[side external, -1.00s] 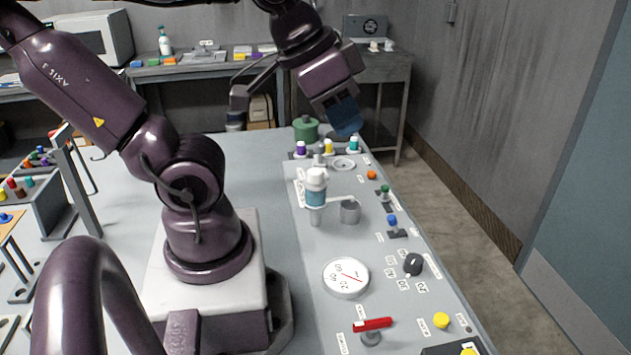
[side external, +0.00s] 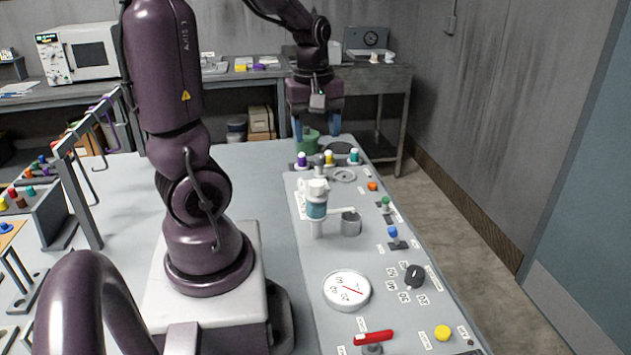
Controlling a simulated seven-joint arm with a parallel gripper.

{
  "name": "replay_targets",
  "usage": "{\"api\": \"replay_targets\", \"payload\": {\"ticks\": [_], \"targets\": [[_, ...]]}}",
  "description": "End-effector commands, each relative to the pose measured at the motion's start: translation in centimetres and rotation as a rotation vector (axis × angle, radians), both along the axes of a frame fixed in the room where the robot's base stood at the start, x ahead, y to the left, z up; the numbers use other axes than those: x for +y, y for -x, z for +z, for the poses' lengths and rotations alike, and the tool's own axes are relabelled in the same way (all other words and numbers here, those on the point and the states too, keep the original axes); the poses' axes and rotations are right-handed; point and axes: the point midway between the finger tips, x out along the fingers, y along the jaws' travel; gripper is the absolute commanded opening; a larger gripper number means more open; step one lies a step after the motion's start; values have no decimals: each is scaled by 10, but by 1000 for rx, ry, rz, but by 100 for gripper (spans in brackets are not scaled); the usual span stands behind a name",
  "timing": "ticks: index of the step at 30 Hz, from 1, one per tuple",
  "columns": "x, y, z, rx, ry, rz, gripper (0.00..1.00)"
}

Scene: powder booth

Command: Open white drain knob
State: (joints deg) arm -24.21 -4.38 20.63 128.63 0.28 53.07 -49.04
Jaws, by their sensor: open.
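A white-topped cylinder (side external: 317,207) with a blue-green band stands upright on the long panel, and a small white piece shows at its top. A thin pale spout runs right from it towards a small grey cup (side external: 351,224). I cannot clearly tell which white part is the drain knob. My gripper (side external: 317,128) points down at the far end of the panel, well beyond the cylinder. Its blue-tipped fingers are apart, with nothing visible held between them. They show over a green container (side external: 309,143) and near several small coloured-top knobs; the exact height is hard to judge.
The panel also carries a dial (side external: 347,290), a black rotary knob (side external: 414,276), a red lever (side external: 373,337) and a yellow button (side external: 442,333). A rack with hooks (side external: 78,185) stands on the left.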

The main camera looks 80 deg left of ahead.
Motion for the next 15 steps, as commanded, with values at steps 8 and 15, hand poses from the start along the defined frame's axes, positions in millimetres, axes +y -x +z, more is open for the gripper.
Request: {"api": "replay_targets", "payload": {"ticks": [8, 15], "targets": [[19, 2, 2, 3, 9, 485, 60], [18, 1, -16, 8, 13, 528, 60]]}}
